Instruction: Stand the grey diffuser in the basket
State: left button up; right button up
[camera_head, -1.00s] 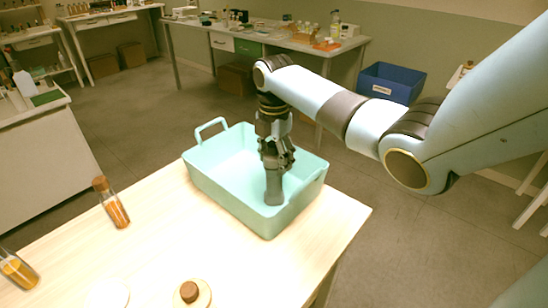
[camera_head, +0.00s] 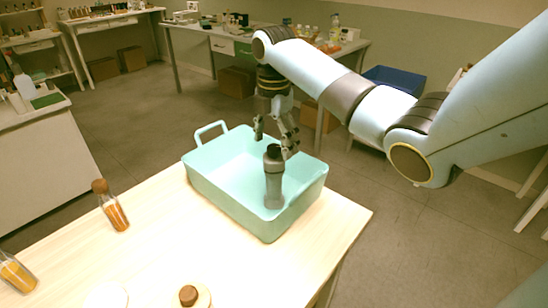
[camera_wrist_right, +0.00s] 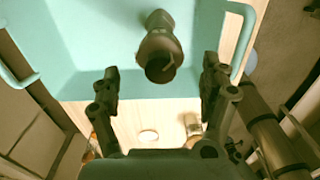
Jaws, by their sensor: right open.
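The grey diffuser (camera_head: 273,180) is a dark grey bottle with a black top. It stands upright inside the mint-green basket (camera_head: 222,190), towards its right front part. My right gripper (camera_head: 278,143) is open and empty above and behind the diffuser, apart from it. In the right wrist view the diffuser (camera_wrist_right: 160,48) shows ahead of the two spread fingers (camera_wrist_right: 160,85), with the basket (camera_wrist_right: 95,35) floor around it. My left gripper is not in the head view.
The basket stands at the far corner of the light wooden table (camera_head: 160,235). A bottle with orange contents (camera_head: 112,208), another orange-filled bottle (camera_head: 16,271), a brown-capped bottle (camera_head: 190,296) and a pale round disc (camera_head: 106,296) are on the table. The table's middle is clear.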

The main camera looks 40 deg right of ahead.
notch_tip(320, 180, up, 6)
jog(key=shift+r, duration=0.1)
dwell(0.7)
